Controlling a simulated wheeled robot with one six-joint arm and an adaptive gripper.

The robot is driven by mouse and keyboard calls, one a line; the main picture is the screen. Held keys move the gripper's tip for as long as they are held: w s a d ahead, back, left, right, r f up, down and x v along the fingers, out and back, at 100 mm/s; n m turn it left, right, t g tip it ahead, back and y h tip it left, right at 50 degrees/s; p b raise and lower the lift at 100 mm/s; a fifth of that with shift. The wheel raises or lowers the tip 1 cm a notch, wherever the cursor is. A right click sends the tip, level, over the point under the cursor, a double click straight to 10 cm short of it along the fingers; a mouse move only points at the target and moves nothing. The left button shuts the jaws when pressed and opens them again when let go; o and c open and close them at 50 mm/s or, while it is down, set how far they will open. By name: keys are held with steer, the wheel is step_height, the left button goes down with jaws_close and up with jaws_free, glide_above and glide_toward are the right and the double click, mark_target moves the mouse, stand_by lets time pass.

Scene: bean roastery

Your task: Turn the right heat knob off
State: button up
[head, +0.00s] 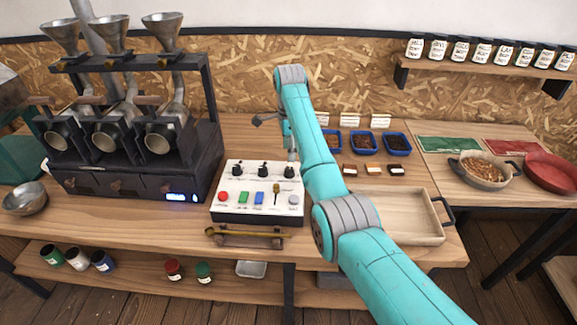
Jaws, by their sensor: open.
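The white control panel (257,208) stands on the bench with three black knobs in a row along its upper part. The right knob (289,171) is at the row's right end, close to my arm. The middle knob (263,169) and left knob (237,169) are to its left. My gripper (292,156) points down just above and behind the right knob, partly hidden by my arm. It is open, with nothing seen between its fingers. I cannot tell whether it touches the knob, nor which way the knob's pointer is turned.
The panel's lower row has colored buttons and a small lever (276,192). A black roaster (135,165) with several drums and funnels stands left. A wooden tray (400,214), blue sample bins (397,143) and a bowl of beans (482,170) lie right. A brass-colored scoop (250,233) lies in front.

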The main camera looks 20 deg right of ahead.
mark_target(289, 168)
step_height(289, 168, down, 8)
steer(key=shift+r, duration=0.15)
stand_by(0.3)
steer(key=c, duration=1.2)
